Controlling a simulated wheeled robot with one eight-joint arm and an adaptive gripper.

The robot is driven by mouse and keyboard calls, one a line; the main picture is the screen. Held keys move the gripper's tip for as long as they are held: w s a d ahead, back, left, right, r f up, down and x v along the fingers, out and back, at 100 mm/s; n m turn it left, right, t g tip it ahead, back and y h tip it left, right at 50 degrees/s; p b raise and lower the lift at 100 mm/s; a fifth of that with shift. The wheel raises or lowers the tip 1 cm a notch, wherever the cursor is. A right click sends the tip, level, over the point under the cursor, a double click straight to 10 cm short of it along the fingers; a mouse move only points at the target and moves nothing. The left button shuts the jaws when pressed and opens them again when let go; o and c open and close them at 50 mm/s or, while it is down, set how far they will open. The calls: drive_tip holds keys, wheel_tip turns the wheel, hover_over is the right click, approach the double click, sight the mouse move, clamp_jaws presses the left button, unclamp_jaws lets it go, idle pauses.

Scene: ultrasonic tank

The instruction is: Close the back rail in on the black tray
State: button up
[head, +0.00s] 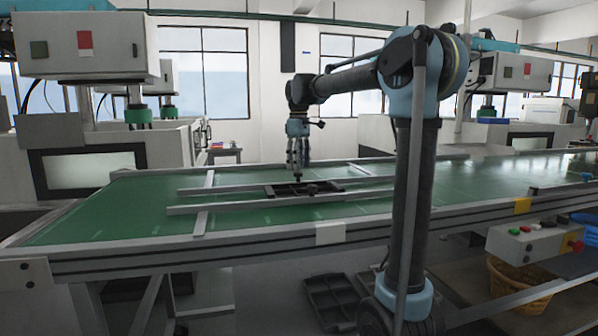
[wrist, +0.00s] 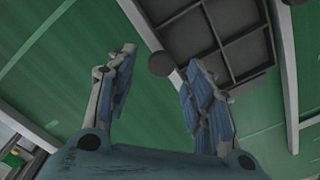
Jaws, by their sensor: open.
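The black tray (head: 292,190), a dark compartmented tray, lies on the green belt between two long grey rails. The back rail (head: 225,188) runs along its far side; any gap to the tray is too small to judge. The front rail (head: 235,207) runs along its near side. My gripper (head: 298,174) points down above the tray's far side, near the back rail. In the wrist view its fingers (wrist: 160,58) are spread and empty. The tray (wrist: 222,48) shows there beyond the right finger, with a grey rail (wrist: 140,20) left of it and a dark round knob (wrist: 161,64) between the fingertips.
Grey crossbars (head: 204,190) cross the rails. The green belt (head: 110,210) is clear at the left. White machines (head: 90,150) stand behind the table. Another dark tray (head: 330,298) lies on the floor below, and a button box (head: 535,238) is at the right front.

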wheel_tip(320, 180, up, 9)
idle(0.3)
